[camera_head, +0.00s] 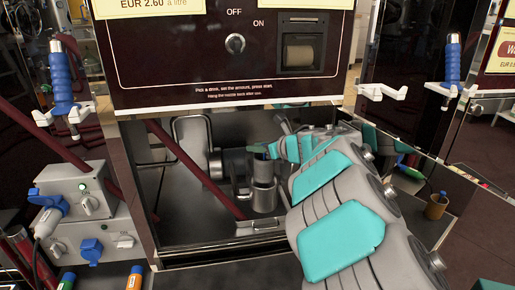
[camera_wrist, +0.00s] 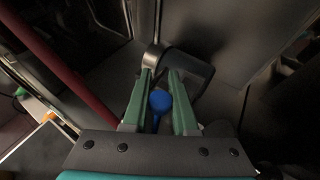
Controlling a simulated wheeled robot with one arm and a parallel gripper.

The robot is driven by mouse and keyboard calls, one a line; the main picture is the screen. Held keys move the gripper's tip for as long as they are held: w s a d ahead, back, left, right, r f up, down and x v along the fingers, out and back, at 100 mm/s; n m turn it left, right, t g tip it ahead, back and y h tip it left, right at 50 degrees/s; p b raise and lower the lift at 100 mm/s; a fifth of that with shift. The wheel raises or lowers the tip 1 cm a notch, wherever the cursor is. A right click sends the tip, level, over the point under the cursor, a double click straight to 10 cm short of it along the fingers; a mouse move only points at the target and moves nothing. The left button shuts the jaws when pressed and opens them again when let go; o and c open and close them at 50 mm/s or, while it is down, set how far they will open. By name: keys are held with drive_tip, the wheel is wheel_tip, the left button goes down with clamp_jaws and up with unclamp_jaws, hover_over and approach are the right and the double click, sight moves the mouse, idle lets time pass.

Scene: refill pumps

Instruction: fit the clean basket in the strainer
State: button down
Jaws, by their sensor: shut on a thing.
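My gripper (camera_wrist: 161,76) has its two green fingers on either side of a small round blue thing (camera_wrist: 160,101) and is shut on it. Only its rounded blue top shows clearly; I cannot tell if it is the clean basket's handle. In the head view my gripper (camera_head: 262,150) is low inside the dark cabinet bay, just above an upright grey metal cylinder (camera_head: 263,194), perhaps the strainer. My arm hides part of this. No basket mesh is visible.
A dark red pipe (camera_head: 187,157) slants across the bay, left of the cylinder. Grey pipework (camera_head: 192,133) stands behind it. The pump's front panel (camera_head: 220,75) overhangs the bay. Blue-handled nozzles (camera_head: 62,80) hang on both sides. A grey socket box (camera_head: 75,192) is at left.

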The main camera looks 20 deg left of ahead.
sight(271, 169)
drive_tip(key=shift+f+b, duration=2.6)
drive_tip(key=shift+f, duration=0.05)
drive_tip(key=shift+f+b, duration=0.45)
drive_tip(key=shift+f, duration=0.7)
drive_tip(key=c, duration=0.6)
unclamp_jaws()
drive_tip(key=v, duration=0.6)
drive_tip(key=shift+d+r+p, duration=0.1)
drive_tip(key=shift+d+p, duration=0.1)
drive_tip(key=shift+p, duration=0.1)
drive_tip(key=shift+s+d+r, duration=0.2)
drive_tip(key=shift+s+d, duration=0.2)
drive_tip(key=shift+d, duration=0.15)
